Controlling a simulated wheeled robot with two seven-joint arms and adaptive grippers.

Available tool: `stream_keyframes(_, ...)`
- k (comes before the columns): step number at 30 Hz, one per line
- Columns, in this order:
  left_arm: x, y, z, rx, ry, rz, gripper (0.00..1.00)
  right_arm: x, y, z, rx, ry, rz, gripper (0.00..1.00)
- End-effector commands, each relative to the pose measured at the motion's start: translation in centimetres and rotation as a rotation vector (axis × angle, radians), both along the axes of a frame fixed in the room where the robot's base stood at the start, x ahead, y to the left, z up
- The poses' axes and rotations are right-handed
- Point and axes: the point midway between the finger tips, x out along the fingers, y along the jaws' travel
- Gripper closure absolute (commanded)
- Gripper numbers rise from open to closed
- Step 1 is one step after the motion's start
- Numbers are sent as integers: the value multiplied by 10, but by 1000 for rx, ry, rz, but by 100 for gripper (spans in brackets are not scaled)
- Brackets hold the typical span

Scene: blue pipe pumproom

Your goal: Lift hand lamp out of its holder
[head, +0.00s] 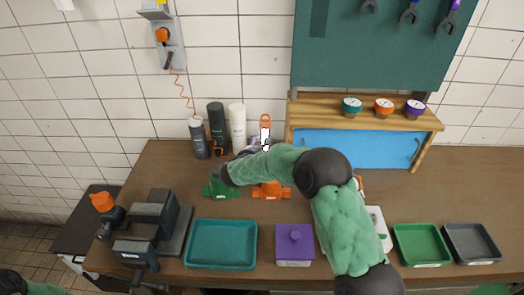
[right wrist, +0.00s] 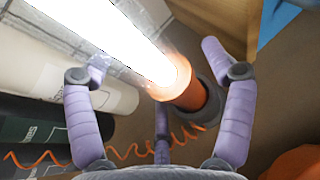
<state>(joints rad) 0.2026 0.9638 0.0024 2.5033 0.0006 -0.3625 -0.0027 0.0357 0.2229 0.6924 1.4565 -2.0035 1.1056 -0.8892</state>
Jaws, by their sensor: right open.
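The hand lamp (head: 265,133) stands upright at the back of the bench, with an orange hook on top and a bright white tube. In the right wrist view its glowing tube (right wrist: 125,40) runs down to an orange collar (right wrist: 178,82), seated in a dark round holder (right wrist: 205,100). My right gripper (right wrist: 155,60) is open, with its purple fingers on either side of the lamp in that view; I see no clear contact. In the head view the right gripper (head: 250,148) is partly hidden by my forearm, just in front of the lamp. My left gripper is out of view.
Dark bottle (head: 216,125), white bottle (head: 238,125) and grey bottle (head: 198,138) stand close left of the lamp. A wooden shelf (head: 370,112) with gauges is close right. A green (head: 222,190) and an orange (head: 270,190) part lie below my forearm. An orange coiled cord hangs left.

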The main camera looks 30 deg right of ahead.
Motion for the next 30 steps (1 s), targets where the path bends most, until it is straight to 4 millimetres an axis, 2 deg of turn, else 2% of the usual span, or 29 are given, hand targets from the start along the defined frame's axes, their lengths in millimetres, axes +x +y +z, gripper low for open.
stream_keyframes(1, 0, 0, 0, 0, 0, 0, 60, 0, 0, 0, 0, 0, 0, 17)
stream_keyframes(2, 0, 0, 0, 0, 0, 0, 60, 0, 0, 0, 0, 0, 0, 23)
stream_keyframes(9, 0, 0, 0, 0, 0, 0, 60, 0, 0, 0, 0, 0, 0, 90)
stream_keyframes(17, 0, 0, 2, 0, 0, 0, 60, 0, 0, 2, 1, 1, 0, 91)
stream_keyframes(30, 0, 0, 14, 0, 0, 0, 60, 0, 0, 22, 0, -2, -1, 91)
